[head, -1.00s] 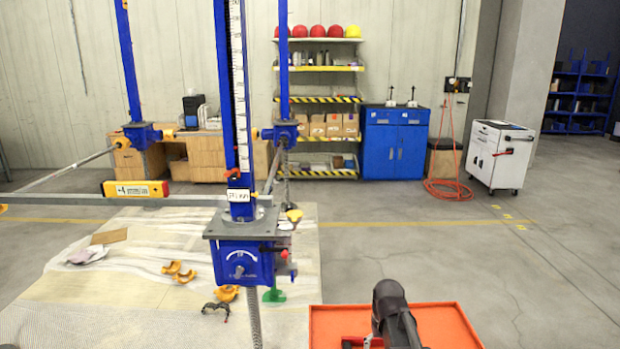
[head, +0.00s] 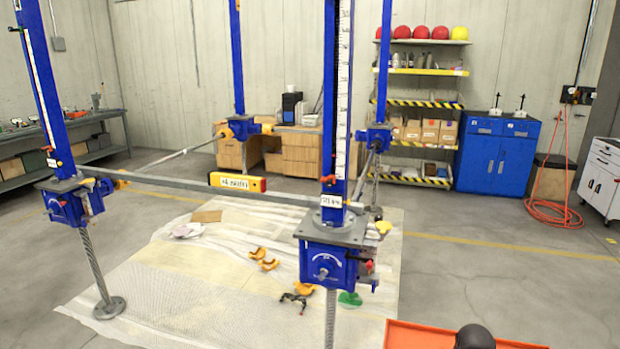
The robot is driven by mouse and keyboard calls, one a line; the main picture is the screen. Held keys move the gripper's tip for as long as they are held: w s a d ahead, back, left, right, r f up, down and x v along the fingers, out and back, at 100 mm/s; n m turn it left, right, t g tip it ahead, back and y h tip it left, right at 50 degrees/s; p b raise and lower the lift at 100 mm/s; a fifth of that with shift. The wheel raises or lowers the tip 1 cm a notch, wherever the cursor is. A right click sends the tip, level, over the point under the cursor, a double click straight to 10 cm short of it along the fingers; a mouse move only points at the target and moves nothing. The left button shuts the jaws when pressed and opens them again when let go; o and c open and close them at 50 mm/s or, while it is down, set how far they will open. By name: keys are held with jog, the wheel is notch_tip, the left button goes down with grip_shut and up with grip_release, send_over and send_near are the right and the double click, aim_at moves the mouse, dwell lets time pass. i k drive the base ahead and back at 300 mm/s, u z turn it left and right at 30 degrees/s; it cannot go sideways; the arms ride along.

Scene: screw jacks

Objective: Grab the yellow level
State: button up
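Only a dark rounded part of my arm shows at the bottom right edge of the head view. My gripper is not in view.
An orange tray (head: 420,336) is at the bottom right. Yellow clamps (head: 264,259) and a dark clamp (head: 297,298) lie on the white floor sheet (head: 200,275). A blue cabinet (head: 497,155) stands at the back right. Bare floor lies right of the sheet.

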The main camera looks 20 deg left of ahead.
aim_at(246, 183)
jog(key=u, duration=5.35)
jog(key=i, duration=0.15)
jog(key=z, duration=2.65)
jog(key=i, duration=0.9)
jog(key=u, duration=0.05)
